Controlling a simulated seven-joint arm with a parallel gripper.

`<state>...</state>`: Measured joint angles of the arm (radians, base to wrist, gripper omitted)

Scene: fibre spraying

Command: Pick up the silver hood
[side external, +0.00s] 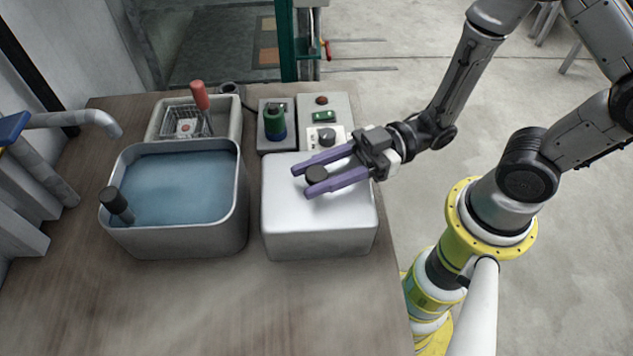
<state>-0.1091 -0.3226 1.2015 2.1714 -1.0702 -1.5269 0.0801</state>
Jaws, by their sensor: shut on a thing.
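The silver hood (320,225) is a box-shaped cover with rounded edges on the wooden table, right of the water basin. A dark round knob (316,174) stands on its top. My gripper (311,178) reaches in from the right with two purple fingers, one on each side of the knob. The fingers are shut on the knob. The hood appears to rest on the table; a small gap beneath it cannot be made out. What is under the hood is hidden.
A grey basin of blue water (180,190) with a black handle (116,204) stands close on the left. Behind are a tray with a wire basket (186,124) and red handle, a green cylinder (274,122), and a control box (322,110). The table front (200,310) is clear.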

